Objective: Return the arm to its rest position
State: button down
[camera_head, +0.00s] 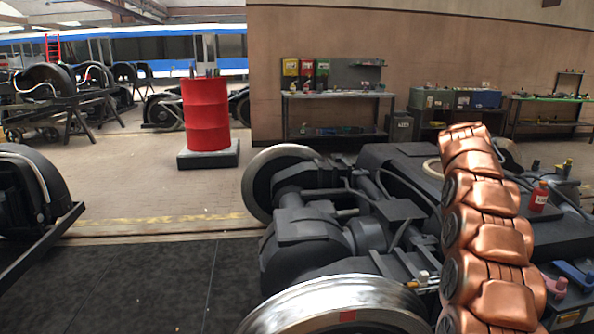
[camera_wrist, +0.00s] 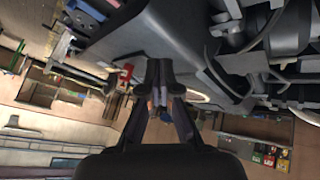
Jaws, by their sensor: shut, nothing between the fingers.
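My arm (camera_head: 490,235) shows in the head view as a stack of copper-coloured segments at the right. It rises over the bogie, its upper end leaning slightly left. My gripper (camera_wrist: 160,78) shows in the wrist view with its dark fingertips together and nothing held. It cannot be made out in the head view. The dark bogie (camera_head: 300,240) fills the middle and right of the head view, partly hidden behind my arm. In the wrist view its frame (camera_wrist: 165,35) lies beyond the fingertips; I cannot tell the exact gap.
A red drum (camera_head: 206,115) stands on a dark base, back left. Another wheelset (camera_head: 25,195) is at the left edge. Workbenches (camera_head: 338,95) line the back wall. A red bottle (camera_head: 539,197) is close right of my arm. Floor between the wheelset and bogie is clear.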

jog(key=s+a+r+n+g+y+p, duration=0.1)
jog(key=s+a+r+p, duration=0.25)
jog(key=s+a, duration=0.35)
jog(key=s+a+r+n+y+p, duration=0.2)
jog(key=s+a+r+p, duration=0.15)
jog(key=s+a, duration=0.3)
jog(key=s+a+r+n+g+y+p, duration=0.1)
jog(key=s+a+r+p, duration=0.1)
jog(key=s+a+p, duration=0.45)
jog(key=s+a+g+p, duration=0.1)
jog(key=s+a+p, duration=0.2)
jog(key=s, duration=0.8)
jog(key=s+a+n+g+y+p, duration=0.1)
jog(key=s+a+p, duration=0.2)
jog(key=s, duration=0.8)
jog(key=s+a+n+g+y+p, duration=0.1)
jog(key=s+a+p, duration=0.2)
jog(key=s, duration=0.8)
jog(key=a+r, duration=0.1)
jog(key=a, duration=0.1)
jog(key=shift+a+g+p, duration=0.35)
jog(key=shift+a+g, duration=0.05)
jog(key=shift+d, duration=0.1)
